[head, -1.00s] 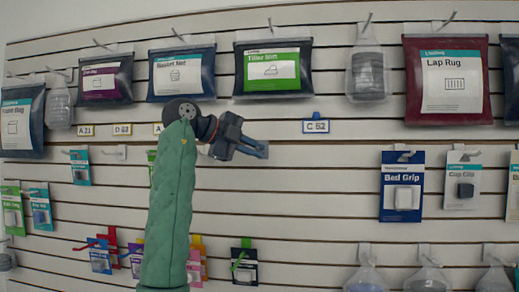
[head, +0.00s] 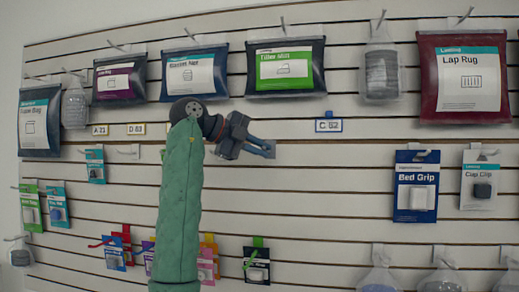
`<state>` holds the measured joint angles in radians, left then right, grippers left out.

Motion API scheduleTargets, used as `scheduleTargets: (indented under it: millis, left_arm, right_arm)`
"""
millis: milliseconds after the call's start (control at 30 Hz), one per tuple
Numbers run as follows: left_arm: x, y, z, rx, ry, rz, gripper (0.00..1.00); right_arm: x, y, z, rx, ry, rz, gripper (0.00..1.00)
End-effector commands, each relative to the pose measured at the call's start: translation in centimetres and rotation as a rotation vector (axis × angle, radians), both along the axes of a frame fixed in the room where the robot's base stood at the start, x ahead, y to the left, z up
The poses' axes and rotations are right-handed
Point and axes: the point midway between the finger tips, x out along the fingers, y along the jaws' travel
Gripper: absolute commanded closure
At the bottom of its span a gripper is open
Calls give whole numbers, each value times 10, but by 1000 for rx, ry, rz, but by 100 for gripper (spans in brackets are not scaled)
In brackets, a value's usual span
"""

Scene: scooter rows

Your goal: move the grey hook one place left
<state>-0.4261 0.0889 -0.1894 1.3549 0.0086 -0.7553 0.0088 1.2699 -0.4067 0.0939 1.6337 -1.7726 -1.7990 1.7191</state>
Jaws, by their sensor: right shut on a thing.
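My right gripper (head: 267,150) is at the wall's middle row, right of the green-sleeved arm and below the green-labelled Tiller Mitt pouch (head: 286,68). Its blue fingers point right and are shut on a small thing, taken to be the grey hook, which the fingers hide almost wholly. Whether it touches the slatted wall (head: 330,195) cannot be told. A bare pale hook (head: 128,152) is on the same row, farther left. My left gripper is not in view.
Pouches hang above, including the red Lap Rug (head: 467,78). A label C 62 (head: 328,125) is right of the gripper. Bed Grip (head: 416,187) and Cup Clip (head: 480,180) hang at right. Small packs, including a black one (head: 257,266), hang below. The wall between gripper and Bed Grip is clear.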

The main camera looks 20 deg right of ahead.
Motion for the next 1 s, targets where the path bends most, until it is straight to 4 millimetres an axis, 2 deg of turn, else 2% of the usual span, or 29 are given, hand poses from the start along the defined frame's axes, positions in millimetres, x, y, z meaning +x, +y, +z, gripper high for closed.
scheduleTargets:
  millis: [1000]
  left_arm:
    - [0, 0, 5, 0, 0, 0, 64]
  right_arm:
    - [16, -10, 2, -1, 0, 0, 100]
